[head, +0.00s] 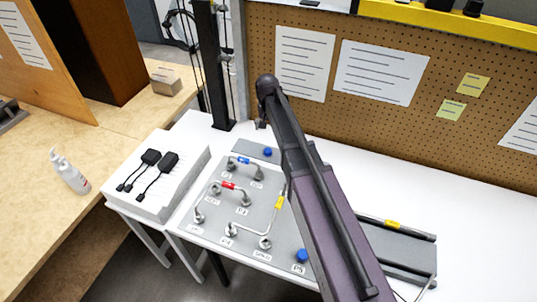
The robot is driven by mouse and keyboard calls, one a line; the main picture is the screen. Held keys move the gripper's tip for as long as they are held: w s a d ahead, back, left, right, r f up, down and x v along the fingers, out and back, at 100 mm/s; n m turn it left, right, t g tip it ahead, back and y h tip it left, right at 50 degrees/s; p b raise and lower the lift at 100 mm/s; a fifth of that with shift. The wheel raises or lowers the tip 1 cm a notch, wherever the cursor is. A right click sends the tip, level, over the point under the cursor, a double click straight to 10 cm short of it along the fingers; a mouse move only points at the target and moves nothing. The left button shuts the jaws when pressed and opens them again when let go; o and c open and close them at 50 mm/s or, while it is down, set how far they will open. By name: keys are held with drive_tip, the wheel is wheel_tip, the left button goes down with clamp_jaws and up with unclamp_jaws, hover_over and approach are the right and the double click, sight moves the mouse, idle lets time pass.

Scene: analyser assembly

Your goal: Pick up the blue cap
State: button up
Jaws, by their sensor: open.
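Two round blue caps show in the head view. One blue cap (268,152) sits on a small grey plate (247,149) at the back of the white table. The other blue cap (302,256) sits at the front right corner of the grey panel (222,190), beside a label. My arm reaches over the table from the lower right, passing right of both caps. I cannot make out my gripper; its fingers do not show clearly, and I see no contact with either cap.
The panel carries bent metal tubes with a blue, a red (228,185) and a yellow (279,202) marking. Black connectors lie on a white block (190,180) at left. A dark post (212,70) and a pegboard (385,125) stand behind. A grey rail unit (405,250) lies at right.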

drive_tip(key=b, duration=0.6)
hover_over(268, 150)
drive_tip(key=shift+s+a+f, duration=0.1)
drive_tip(key=shift+a+f, duration=0.05)
drive_tip(key=shift+f, duration=3.3)
drive_tip(key=shift+f+b, duration=2.6)
drive_tip(key=shift+b, duration=0.15)
drive_tip(key=c, duration=0.8)
drive_tip(key=shift+c, duration=0.2)
